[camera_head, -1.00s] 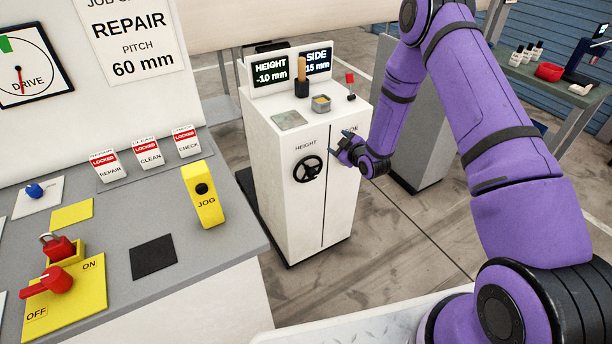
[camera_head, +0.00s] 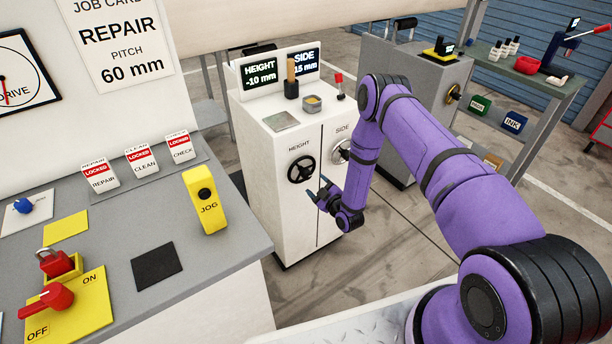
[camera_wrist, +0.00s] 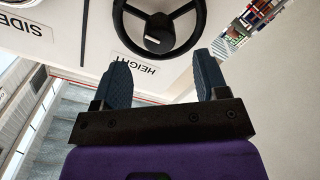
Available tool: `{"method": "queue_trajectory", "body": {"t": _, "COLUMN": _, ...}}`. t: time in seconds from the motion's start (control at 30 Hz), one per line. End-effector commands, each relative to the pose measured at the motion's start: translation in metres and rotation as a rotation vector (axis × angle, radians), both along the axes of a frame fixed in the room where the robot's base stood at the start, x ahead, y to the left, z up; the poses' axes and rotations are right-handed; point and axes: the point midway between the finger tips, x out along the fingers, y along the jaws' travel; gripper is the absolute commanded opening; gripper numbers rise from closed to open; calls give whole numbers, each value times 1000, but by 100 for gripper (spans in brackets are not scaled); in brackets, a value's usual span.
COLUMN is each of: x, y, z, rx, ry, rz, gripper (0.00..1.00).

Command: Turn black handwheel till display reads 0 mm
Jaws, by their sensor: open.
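The black handwheel (camera_head: 301,169) sits on the white cabinet's front below the HEIGHT label. The HEIGHT display (camera_head: 262,71) on top of the cabinet reads -10 mm. My gripper (camera_head: 317,190) is just below and right of the handwheel in the head view, open and empty. In the wrist view the handwheel (camera_wrist: 158,22) shows at the top, partly cut off by the frame edge. My open gripper (camera_wrist: 162,75) has its two dark fingers spread on either side below the rim, with nothing between them.
The SIDE display (camera_head: 306,63) reads about 15 mm, its front partly covered by a wooden handle (camera_head: 291,72). A silver SIDE wheel (camera_head: 341,151) is right of the black one, close to my arm. The grey console (camera_head: 205,250) stands left.

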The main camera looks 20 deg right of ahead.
Motion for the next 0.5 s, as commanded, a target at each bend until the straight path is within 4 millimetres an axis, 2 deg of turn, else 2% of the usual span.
{"method": "queue_trajectory", "body": {"t": 0.2, "x": 38, "y": 12, "z": 1, "rx": 2, "ry": -2, "rz": 0, "gripper": 67}}
{"method": "queue_trajectory", "body": {"t": 0.5, "x": 67, "y": 21, "z": 0, "rx": 1, "ry": 1, "rz": -1, "gripper": 67}}
